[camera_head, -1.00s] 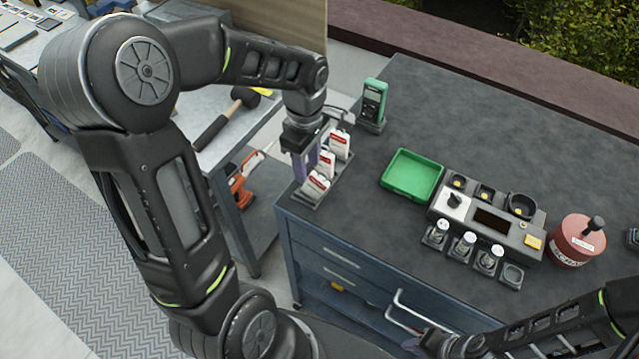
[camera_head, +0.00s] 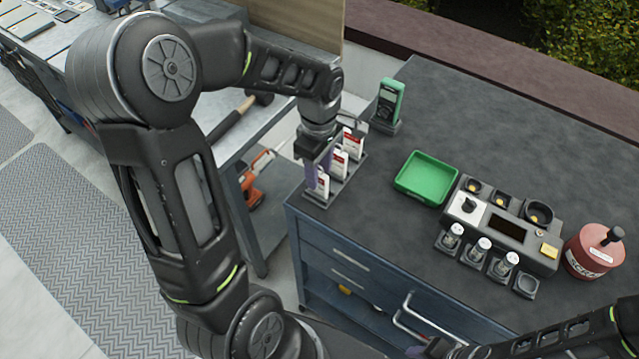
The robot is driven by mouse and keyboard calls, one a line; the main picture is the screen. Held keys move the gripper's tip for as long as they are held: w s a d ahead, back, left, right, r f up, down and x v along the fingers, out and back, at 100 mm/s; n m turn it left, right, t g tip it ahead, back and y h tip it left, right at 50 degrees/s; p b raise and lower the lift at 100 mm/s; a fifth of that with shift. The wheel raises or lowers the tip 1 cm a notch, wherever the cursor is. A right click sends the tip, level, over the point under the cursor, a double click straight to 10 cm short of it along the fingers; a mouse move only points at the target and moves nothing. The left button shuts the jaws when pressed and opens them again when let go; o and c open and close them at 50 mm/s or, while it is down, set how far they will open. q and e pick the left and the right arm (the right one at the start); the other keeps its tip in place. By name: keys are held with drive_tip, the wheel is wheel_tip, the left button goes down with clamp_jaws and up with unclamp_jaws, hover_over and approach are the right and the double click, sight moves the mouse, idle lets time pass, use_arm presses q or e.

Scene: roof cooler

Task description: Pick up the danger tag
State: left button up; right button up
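Several white-and-red tags stand in a small grey rack (camera_head: 322,199) at the near left corner of the dark worktop: a front tag (camera_head: 322,182), a middle tag (camera_head: 339,164) and a back tag (camera_head: 354,142). My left gripper (camera_head: 314,172) points down at the rack from above. One purple finger shows just left of the front tag; the other is mostly hidden, so its grip on a tag is unclear. Which tag is the danger tag is too small to read. My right gripper (camera_head: 430,346) is partly visible at the bottom, away from the tags.
A green meter (camera_head: 389,102) stands behind the tags. A green tray (camera_head: 427,178), a grey device (camera_head: 500,222) with small bottles, and a red canister (camera_head: 594,250) stand to the right. Bare worktop lies between rack and tray.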

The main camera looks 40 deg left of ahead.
use_arm(q)
wheel_tip(320, 180, down, 5)
drive_tip(key=shift+r+b, duration=0.1)
drive_tip(key=shift+b, duration=1.15)
drive_tip(key=shift+c, duration=0.3)
clamp_jaws()
